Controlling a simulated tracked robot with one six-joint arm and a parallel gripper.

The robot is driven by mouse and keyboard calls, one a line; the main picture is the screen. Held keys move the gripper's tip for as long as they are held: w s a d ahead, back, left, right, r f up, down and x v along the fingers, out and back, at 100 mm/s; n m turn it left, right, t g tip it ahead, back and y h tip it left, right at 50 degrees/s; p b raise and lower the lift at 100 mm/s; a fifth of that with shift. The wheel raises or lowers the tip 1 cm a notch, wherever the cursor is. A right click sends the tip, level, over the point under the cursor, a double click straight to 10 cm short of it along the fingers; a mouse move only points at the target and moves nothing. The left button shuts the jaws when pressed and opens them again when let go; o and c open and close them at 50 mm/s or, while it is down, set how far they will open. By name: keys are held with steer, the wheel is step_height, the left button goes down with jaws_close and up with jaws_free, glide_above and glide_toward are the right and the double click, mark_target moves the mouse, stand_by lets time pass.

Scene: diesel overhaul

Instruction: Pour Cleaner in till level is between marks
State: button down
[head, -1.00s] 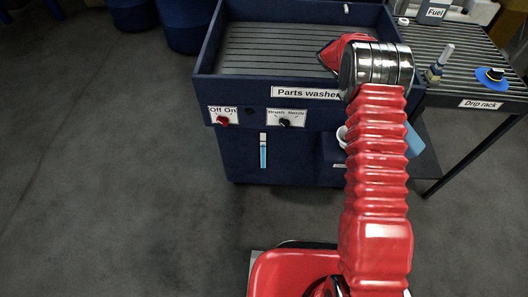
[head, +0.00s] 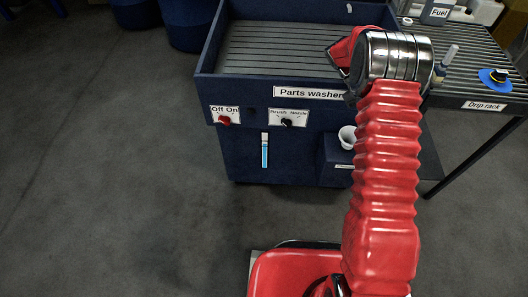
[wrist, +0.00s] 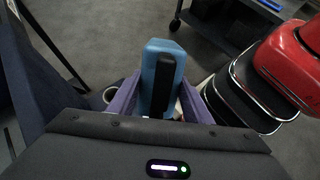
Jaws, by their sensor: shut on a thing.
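A blue jug with a black handle (wrist: 161,62) is between the purple fingers of my gripper (wrist: 158,100) in the wrist view. My gripper is shut on it. No label on it is readable, and my arm hides it in the head view. The parts washer (head: 275,135) has a level gauge (head: 265,150) on its front. Blue fills the gauge's lower and middle part; its marks are too small to read. A white funnel-like cup (head: 347,137) stands at the washer's lower right. Its rim (wrist: 110,93) shows left of the jug in the wrist view, apart from it.
The washer front has a red Off/On knob (head: 224,120) and a black Brush/Nozzle knob (head: 287,122). The drip rack (head: 470,75) at right holds a Fuel container (head: 437,12) and a blue and yellow item (head: 494,78).

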steer(key=shift+s+d+f+y, duration=0.35)
steer(key=shift+s+f, duration=0.15)
steer(key=shift+f, duration=0.2)
steer(key=shift+r, duration=0.15)
